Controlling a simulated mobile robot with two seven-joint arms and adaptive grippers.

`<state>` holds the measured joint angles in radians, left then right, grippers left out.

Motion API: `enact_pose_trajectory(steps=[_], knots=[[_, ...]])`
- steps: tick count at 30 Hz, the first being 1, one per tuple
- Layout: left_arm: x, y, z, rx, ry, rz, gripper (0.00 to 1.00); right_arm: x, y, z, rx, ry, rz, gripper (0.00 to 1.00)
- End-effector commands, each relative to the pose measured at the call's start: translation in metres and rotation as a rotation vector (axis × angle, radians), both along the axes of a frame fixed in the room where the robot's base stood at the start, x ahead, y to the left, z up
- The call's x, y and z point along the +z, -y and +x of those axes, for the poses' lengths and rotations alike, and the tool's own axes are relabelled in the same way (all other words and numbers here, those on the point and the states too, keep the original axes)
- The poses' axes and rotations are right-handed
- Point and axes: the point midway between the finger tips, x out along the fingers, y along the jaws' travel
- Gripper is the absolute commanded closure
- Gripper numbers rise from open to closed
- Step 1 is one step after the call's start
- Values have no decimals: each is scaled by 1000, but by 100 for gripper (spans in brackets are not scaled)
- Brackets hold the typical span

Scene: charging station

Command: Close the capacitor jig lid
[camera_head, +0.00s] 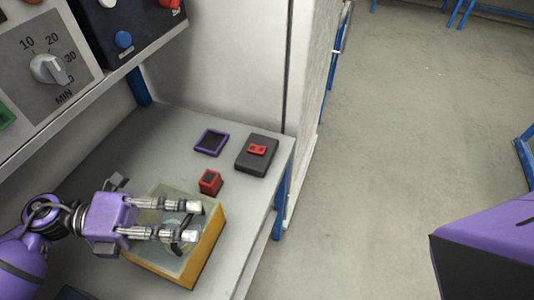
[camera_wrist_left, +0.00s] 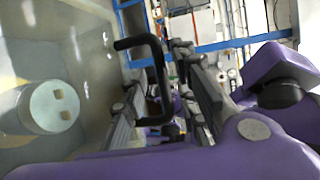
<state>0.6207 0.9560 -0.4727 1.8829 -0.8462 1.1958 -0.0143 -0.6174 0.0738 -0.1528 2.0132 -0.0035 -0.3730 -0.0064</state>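The capacitor jig is an orange-yellow box (camera_head: 207,256) with a pale see-through top, on the grey bench at the lower middle of the head view. A black handle (camera_wrist_left: 158,62) stands out beside the pale panel in the left wrist view; it shows partly in the head view (camera_head: 184,240). My left gripper (camera_head: 194,221) is over the box, its fingers apart with the handle between them; I cannot tell whether they touch it. A whitish cylinder (camera_wrist_left: 50,106) shows inside the jig. The lid's exact angle is unclear. My right gripper is out of view.
Behind the jig lie a small red block (camera_head: 210,181), a purple-framed dark square (camera_head: 211,142) and a black box with a red piece (camera_head: 257,155). A control panel with a dial (camera_head: 48,68) overhangs the bench at left. The floor at right is open.

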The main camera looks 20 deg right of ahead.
Motion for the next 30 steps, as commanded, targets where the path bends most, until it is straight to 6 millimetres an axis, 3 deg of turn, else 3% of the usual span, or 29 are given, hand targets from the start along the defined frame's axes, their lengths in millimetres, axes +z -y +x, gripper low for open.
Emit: enact_pose_trajectory(steps=[2,3,18,30], knots=[[1,0,0,-1,0,-1,73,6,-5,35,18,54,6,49],[1,-2,0,-1,0,-1,73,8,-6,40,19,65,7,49],[11,-66,22,1,-1,1,73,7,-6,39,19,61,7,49],[13,-71,24,1,0,0,73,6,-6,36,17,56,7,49]])
